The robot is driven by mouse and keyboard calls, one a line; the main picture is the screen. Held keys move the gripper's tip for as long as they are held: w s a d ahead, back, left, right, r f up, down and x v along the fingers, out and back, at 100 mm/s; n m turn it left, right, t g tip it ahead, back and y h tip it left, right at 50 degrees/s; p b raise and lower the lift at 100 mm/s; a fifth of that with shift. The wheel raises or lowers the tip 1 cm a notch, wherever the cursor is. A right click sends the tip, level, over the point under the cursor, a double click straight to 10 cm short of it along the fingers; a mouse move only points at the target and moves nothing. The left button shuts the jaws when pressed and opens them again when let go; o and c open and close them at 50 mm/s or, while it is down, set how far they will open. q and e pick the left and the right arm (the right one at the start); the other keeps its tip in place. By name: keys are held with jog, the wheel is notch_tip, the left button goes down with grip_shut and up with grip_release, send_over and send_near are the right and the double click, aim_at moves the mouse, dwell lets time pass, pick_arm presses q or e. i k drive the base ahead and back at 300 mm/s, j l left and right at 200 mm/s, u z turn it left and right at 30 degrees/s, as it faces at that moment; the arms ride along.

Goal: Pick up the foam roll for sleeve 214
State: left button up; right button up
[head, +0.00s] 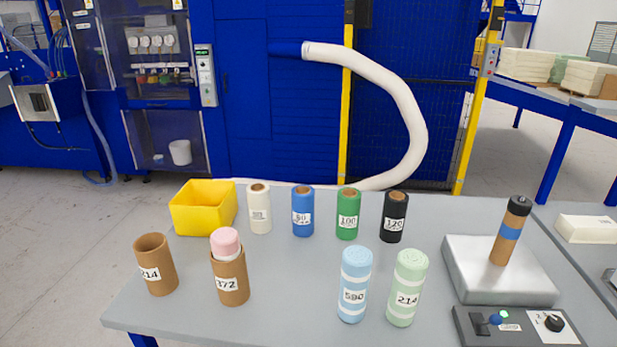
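The green foam roll (407,288) labelled 214 stands upright near the front of the table, right of centre. The cardboard sleeve (156,265) labelled 214 stands at the table's left side and looks empty. A light blue foam roll (354,284) labelled 590 stands just left of the green roll, with a narrow gap between them. Another cardboard sleeve (229,277) labelled 372 has a pink foam roll (226,243) sticking out of its top. Neither of my grippers shows in the head view.
A yellow bin (203,208) and several labelled rolls, white (259,209), blue (303,211), green (348,214) and black (394,217), line the table's back. A metal plate (499,284) with a brown post and a control box (515,328) occupy the right. The table's (290,275) middle is clear.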

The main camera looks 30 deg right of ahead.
aim_at(411, 269)
jog(key=z, duration=1.55)
